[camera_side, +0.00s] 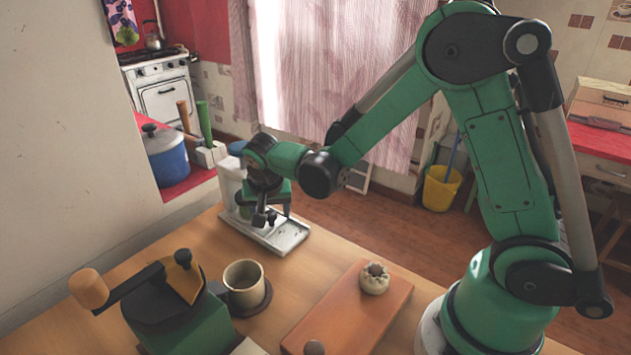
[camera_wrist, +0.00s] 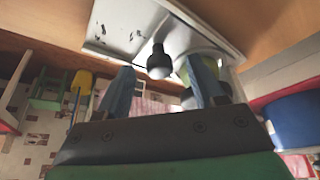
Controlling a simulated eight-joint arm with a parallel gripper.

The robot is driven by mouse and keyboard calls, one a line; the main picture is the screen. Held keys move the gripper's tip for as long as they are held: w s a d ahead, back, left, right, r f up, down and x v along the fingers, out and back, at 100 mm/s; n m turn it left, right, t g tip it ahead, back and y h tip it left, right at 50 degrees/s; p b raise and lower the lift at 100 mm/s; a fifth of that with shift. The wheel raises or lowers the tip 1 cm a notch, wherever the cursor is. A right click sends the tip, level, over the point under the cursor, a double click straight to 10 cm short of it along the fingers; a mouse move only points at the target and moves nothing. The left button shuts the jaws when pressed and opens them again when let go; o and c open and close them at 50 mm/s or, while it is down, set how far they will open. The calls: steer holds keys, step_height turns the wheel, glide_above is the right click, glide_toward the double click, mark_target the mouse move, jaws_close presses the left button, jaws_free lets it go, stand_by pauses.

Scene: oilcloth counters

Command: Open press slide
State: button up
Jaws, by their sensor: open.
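The press is a pale upright body (camera_side: 230,180) with a low metal tray (camera_side: 288,238) at its foot, at the far left of the counter. Its tray also shows at the top of the wrist view (camera_wrist: 125,28). A black knob (camera_wrist: 159,62) stands out from the press in the wrist view. My gripper (camera_side: 264,218) is open just in front of the press and above the tray. In the wrist view its two blue-grey fingers (camera_wrist: 160,68) stand apart, one on each side of the knob, with no clear contact. My gripper partly hides the press in the side view.
A green grinder (camera_side: 185,318) with a crank (camera_side: 130,287) stands front left. A beige cup (camera_side: 244,278) sits beside it. Bare wood (camera_side: 325,258) lies between the tray and board.

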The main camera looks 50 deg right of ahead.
jaws_close()
stand_by(1.4)
